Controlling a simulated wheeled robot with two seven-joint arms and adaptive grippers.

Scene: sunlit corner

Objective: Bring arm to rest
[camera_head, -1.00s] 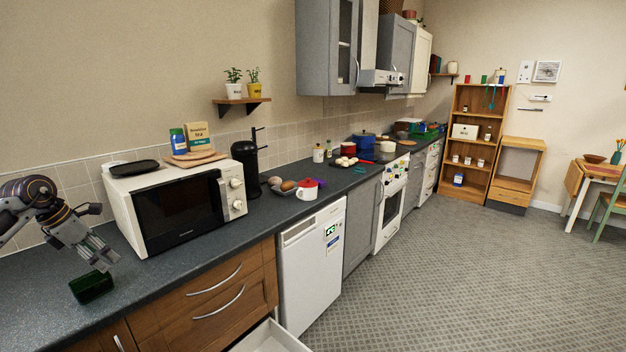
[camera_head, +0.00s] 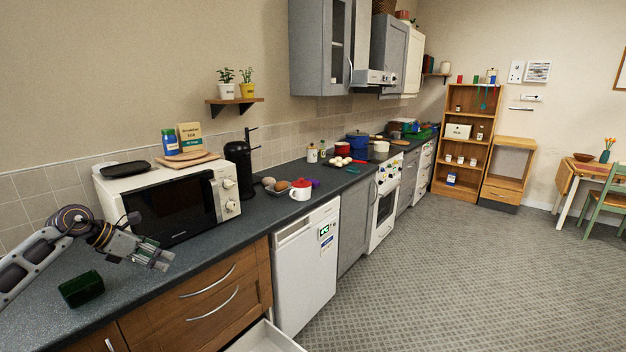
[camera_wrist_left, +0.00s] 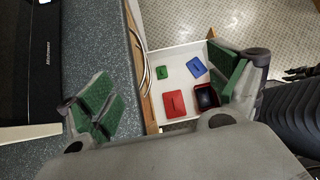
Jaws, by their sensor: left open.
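My left gripper (camera_head: 155,257) is open and empty in the head view, raised above the counter in front of the microwave and pointing right. In the left wrist view its two green-padded fingers (camera_wrist_left: 165,95) stand wide apart, with nothing between them. A dark green box (camera_head: 82,288) sits on the counter at the lower left, below my left forearm and apart from the gripper. My right gripper is not in view.
The white microwave (camera_head: 107,186) stands close behind the gripper. Below the counter (camera_head: 215,243), an open white drawer (camera_wrist_left: 178,62) holds red, blue and green items, including a red container (camera_wrist_left: 207,96). Floor (camera_head: 420,270) to the right is clear.

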